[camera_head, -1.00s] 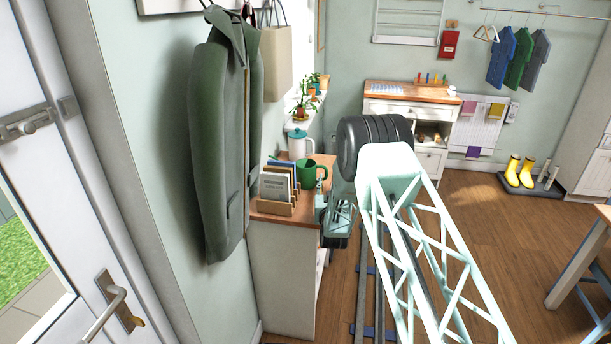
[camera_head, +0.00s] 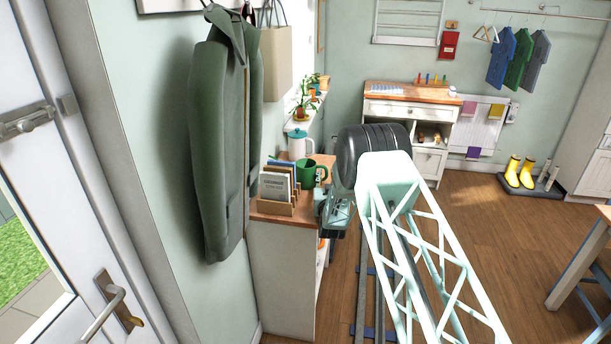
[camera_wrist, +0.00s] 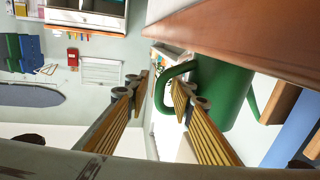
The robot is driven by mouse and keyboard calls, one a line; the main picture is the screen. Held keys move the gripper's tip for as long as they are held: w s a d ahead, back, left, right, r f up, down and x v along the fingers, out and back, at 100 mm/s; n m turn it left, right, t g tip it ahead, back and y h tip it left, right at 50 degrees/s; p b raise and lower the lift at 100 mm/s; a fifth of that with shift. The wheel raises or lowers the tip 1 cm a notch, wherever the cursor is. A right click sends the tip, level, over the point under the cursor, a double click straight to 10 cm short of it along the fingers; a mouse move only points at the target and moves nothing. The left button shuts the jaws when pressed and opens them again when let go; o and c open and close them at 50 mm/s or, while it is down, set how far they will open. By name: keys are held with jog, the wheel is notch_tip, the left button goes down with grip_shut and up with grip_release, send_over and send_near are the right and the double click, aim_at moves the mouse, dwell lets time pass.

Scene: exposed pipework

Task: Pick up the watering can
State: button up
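The green watering can (camera_head: 308,174) stands on the wooden top of the cabinet by the left wall. In the wrist view it is the large green body (camera_wrist: 225,90), seen tilted, with its loop handle (camera_wrist: 163,88) toward my gripper. My gripper (camera_wrist: 160,92) is open, with one finger on each side of the handle's outer bar. The right finger's tip overlaps the handle opening; the left finger is outside it. I cannot tell whether either finger touches the handle. In the head view my arm hides most of the gripper.
A letter rack (camera_head: 277,190) stands in front of the can, close to my arm. A white and blue jug (camera_head: 298,144) is behind it. Potted plants (camera_head: 303,105) stand on the sill. A coat (camera_head: 220,140) hangs at left.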

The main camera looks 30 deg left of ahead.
aim_at(327, 168)
jog(key=shift+c, duration=0.4)
grip_shut()
jog(key=shift+r, duration=0.2)
jog(key=shift+r, duration=1.65)
jog(key=s+d+r+p, duration=0.1)
jog(key=d, duration=1.5)
jog(key=shift+s+r, duration=0.2)
jog(key=shift+s, duration=0.1)
